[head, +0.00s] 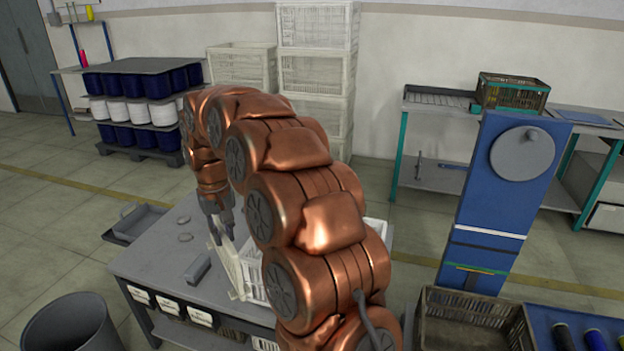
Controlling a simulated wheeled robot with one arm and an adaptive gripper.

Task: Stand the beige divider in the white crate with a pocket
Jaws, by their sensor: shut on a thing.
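My gripper (222,240) points down over the grey table and is shut on the beige divider (231,270). The divider is a thin pale panel, hanging roughly upright with a slight tilt. It shows just left of the white crate (252,268), overlapping its left side in the picture; whether they touch I cannot tell. The crate stands on the table and is mostly hidden behind my copper arm. Its inside and any pocket are not visible.
The grey table (150,262) also holds a small grey block (197,269) and two small round pieces near its back left. A grey tray (138,222) sits at the left edge. A dark bin (70,325) stands front left. A brown crate (470,325) is at the right.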

